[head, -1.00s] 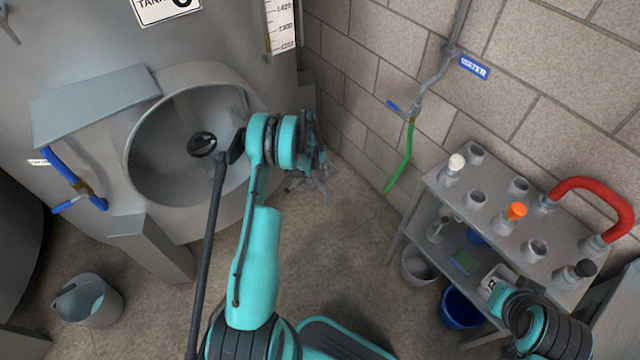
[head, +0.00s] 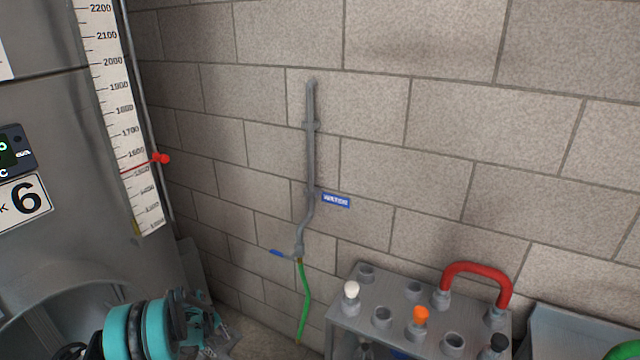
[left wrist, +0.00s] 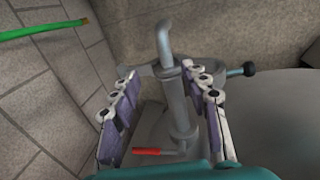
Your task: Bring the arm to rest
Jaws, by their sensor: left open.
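My left gripper (head: 203,322) shows at the bottom left of the head view, beside teal rings of my arm, in front of the wall's foot and the tank's edge. In the left wrist view my left gripper (left wrist: 160,72) is open, with its two dark-padded fingers apart. A grey metal pipe fitting (left wrist: 176,95) with a red handle (left wrist: 158,151) shows between and beyond the fingers; I cannot tell how far off it is. Nothing is seen held. My right gripper is not in view.
A grey tank (head: 60,130) with a white level scale (head: 128,120) stands at left. A water pipe (head: 311,150) with a green hose (head: 304,300) runs down the block wall. A grey rack (head: 395,312) carries a red hose (head: 478,270) and several fittings at lower right.

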